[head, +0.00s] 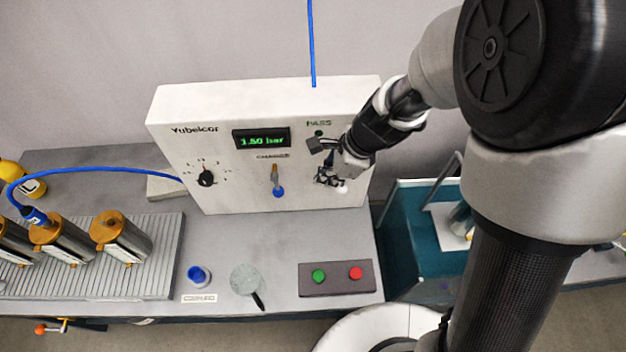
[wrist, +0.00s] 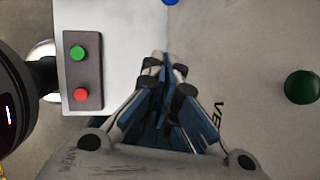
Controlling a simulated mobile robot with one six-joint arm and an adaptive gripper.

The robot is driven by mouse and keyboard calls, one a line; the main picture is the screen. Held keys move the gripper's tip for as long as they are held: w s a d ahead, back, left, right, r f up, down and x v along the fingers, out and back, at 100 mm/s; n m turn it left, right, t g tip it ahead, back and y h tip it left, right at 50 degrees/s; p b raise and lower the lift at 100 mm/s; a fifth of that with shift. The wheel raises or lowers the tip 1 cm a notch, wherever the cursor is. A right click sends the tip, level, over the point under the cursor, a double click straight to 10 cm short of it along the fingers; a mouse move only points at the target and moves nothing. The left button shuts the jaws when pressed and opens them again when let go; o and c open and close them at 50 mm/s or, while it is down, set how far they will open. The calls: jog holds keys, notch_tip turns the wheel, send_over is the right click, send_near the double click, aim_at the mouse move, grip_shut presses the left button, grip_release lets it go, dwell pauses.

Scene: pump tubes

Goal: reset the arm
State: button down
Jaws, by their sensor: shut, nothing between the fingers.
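My gripper (head: 329,179) is in front of the right part of the white Yubelcor machine (head: 225,120) in the head view. In the wrist view my gripper (wrist: 165,62) has its blue-padded fingers together and holds nothing. The arm comes in from the right and bends down toward the machine. I cannot tell whether the fingertips touch the machine's face.
The machine has a display (head: 262,139) reading 1.50 bar, a black knob (head: 206,178) and a lever (head: 276,180). A button box (head: 337,278) with green and red buttons sits below. Metal cylinders (head: 121,240) stand at left; a teal bin (head: 405,235) is at right.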

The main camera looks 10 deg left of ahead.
jog(key=shift+d+p+v, duration=0.2)
jog(key=shift+v, duration=0.65)
jog(key=shift+d+p+v, duration=0.15)
jog(key=shift+v, duration=0.7)
jog(key=shift+f, duration=0.1)
